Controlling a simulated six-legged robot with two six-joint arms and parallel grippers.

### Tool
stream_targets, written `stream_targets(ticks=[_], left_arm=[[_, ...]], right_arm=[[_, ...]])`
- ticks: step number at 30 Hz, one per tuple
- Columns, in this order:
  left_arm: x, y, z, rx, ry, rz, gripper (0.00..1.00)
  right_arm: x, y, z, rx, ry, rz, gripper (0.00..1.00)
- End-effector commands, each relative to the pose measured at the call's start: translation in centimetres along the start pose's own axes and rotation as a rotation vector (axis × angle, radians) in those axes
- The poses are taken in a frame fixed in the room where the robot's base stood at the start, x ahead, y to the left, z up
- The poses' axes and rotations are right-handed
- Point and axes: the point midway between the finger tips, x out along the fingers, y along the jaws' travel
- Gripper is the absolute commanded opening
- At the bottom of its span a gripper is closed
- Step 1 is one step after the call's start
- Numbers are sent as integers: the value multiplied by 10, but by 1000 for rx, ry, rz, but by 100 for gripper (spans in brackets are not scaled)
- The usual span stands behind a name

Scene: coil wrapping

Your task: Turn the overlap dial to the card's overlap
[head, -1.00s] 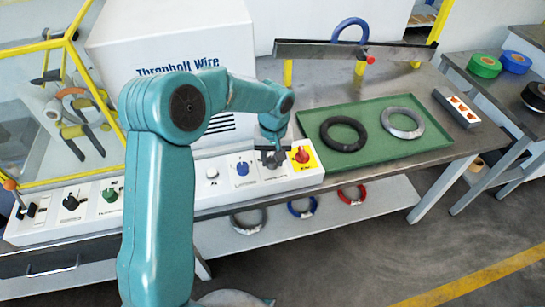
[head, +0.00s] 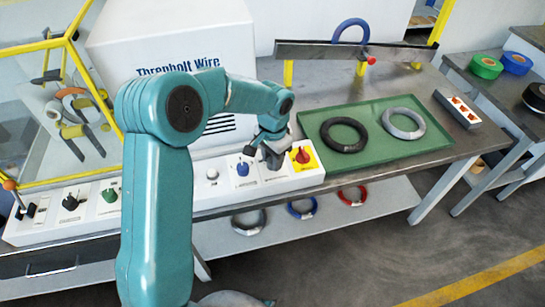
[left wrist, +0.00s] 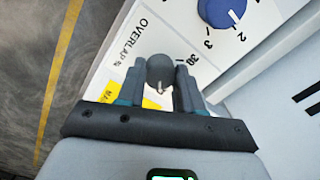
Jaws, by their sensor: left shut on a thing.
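The overlap dial (left wrist: 160,72) is a round dark grey knob on the white control panel (left wrist: 112,65), under the print "OVERLAP %". A "30" shows beside it; other scale marks are hidden. A small pale mark shows on the knob's side toward my gripper. My left gripper (left wrist: 155,88) is shut on the dial, one finger on each side. In the head view my left gripper (head: 272,157) is over the panel between the blue dial (head: 242,168) and the red knob, and it hides the overlap dial. I cannot make out a card. My right gripper is not in view.
The red knob (head: 302,155) on its yellow plate is close on the right. A green tray (head: 385,165) holds a black coil (head: 343,134) and a grey coil (head: 404,122). The large white box (head: 115,45) stands behind the panel.

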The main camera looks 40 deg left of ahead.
Motion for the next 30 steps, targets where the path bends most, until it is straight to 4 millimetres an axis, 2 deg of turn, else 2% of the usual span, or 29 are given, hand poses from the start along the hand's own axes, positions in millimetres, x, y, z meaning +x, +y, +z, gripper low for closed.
stream_targets(ticks=[9, 25, 26, 27, 30], left_arm=[[-2, -1, -1, 108, 6, -2, 5], [-2, -1, -1, 129, 8, -3, 5], [-2, -1, -1, 129, 8, -3, 45], [-2, -1, -1, 129, 8, -3, 58], [-1, -1, -1, 128, 7, -2, 61]], right_arm=[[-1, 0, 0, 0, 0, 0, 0], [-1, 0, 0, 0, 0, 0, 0], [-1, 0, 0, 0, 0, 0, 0], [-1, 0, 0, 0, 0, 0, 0], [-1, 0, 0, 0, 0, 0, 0]])
